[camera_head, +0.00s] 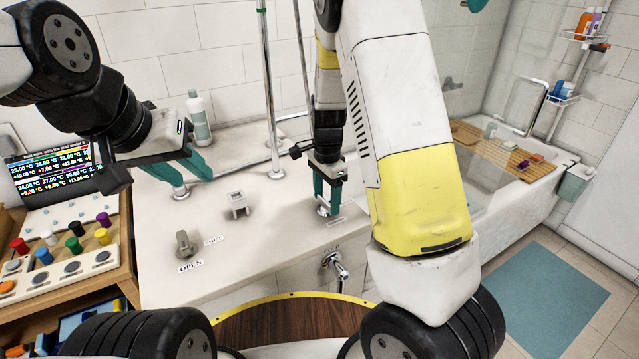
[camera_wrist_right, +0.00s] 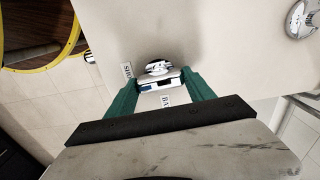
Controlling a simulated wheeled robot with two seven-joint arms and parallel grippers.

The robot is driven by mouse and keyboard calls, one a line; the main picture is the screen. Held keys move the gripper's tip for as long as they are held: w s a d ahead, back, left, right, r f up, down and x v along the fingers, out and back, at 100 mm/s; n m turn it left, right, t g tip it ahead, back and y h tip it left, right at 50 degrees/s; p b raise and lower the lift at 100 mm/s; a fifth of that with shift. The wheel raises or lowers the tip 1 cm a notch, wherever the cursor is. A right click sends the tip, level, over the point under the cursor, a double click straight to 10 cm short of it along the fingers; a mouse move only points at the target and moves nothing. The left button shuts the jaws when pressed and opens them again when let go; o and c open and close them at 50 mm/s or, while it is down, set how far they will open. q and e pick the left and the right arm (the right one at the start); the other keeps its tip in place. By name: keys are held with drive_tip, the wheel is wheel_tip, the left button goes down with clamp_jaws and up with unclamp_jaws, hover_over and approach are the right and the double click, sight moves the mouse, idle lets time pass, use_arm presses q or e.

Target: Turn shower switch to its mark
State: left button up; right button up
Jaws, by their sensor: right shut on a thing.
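The shower switch is a small chrome knob with a pale bar (camera_wrist_right: 158,69) on the white counter top, seen from above in the right wrist view. My right gripper (camera_head: 323,208) points down and is shut on it, one teal finger on each side. A label starting "SHO" (camera_wrist_right: 127,70) lies left of the switch, and one starting "BA" (camera_wrist_right: 166,100) lies on the gripper's side of it. Both are partly cut off by the view or my fingers. I cannot tell exactly which mark it points at. My left gripper (camera_head: 191,186) is open and empty above the counter's left part.
A grey lever (camera_head: 184,244) with OPEN and SHUT labels and a square metal fitting (camera_head: 238,204) stand on the counter. A chrome tap (camera_head: 335,266) is on its front. A vertical pipe (camera_head: 270,100) and white bottle (camera_head: 199,118) stand behind. A button panel (camera_head: 68,250) is left.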

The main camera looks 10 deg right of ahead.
sight(326, 199)
drive_tip(key=n, duration=0.9)
drive_tip(key=shift+r, duration=0.1)
drive_tip(key=n, duration=0.4)
drive_tip(key=shift+n, duration=2.1)
drive_tip(key=o, duration=1.4)
drive_tip(key=shift+r, duration=3.85)
